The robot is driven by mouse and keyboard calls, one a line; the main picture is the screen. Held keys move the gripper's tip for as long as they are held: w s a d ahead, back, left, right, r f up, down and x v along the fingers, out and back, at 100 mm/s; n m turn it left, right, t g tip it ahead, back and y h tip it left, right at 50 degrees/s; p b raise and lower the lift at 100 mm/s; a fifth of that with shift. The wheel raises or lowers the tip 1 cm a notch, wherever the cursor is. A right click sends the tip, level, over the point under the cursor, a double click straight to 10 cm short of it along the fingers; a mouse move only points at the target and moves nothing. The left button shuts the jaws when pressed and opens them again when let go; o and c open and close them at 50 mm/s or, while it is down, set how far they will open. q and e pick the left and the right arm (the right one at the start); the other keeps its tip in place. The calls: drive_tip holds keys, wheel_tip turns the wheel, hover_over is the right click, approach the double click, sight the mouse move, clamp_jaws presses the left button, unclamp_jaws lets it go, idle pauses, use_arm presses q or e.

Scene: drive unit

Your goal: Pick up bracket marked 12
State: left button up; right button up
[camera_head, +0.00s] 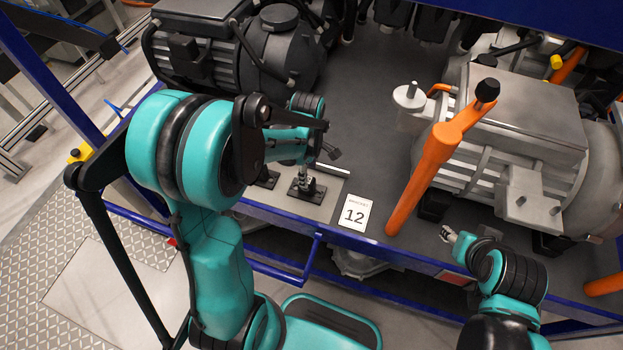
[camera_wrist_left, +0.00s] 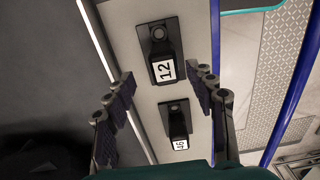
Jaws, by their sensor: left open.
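The bracket marked 12 is a small black piece with a white label, on a dark base plate; it shows in the left wrist view (camera_wrist_left: 163,70), ahead of my jaws. In the head view the bracket (camera_head: 307,187) stands on the light strip near the bench's front edge, partly hidden by my gripper. My left gripper (camera_head: 318,152) is above it; in the left wrist view my left gripper (camera_wrist_left: 166,80) is open and empty, a finger on either side of the bracket's line. My right gripper (camera_head: 447,234) is low at the right; its jaw state is unclear.
A second labelled bracket (camera_wrist_left: 178,122) stands beside it. A white card (camera_head: 355,213) reading 12 lies right of the brackets. An orange handle (camera_head: 432,160) rises before a grey motor unit (camera_head: 525,115). A dark motor (camera_head: 200,55) stands behind. A blue rail (camera_head: 280,276) runs along the front.

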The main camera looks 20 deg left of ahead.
sight(308, 195)
use_arm(q)
drive_tip(key=f+b, duration=0.1)
drive_tip(key=f, duration=0.3)
drive_tip(key=f+b, duration=0.1)
drive_tip(key=f, duration=0.2)
drive_tip(key=shift+s+a+b, duration=0.1)
drive_tip(key=shift+s+b, duration=0.15)
drive_tip(key=shift+b, duration=0.1)
clamp_jaws()
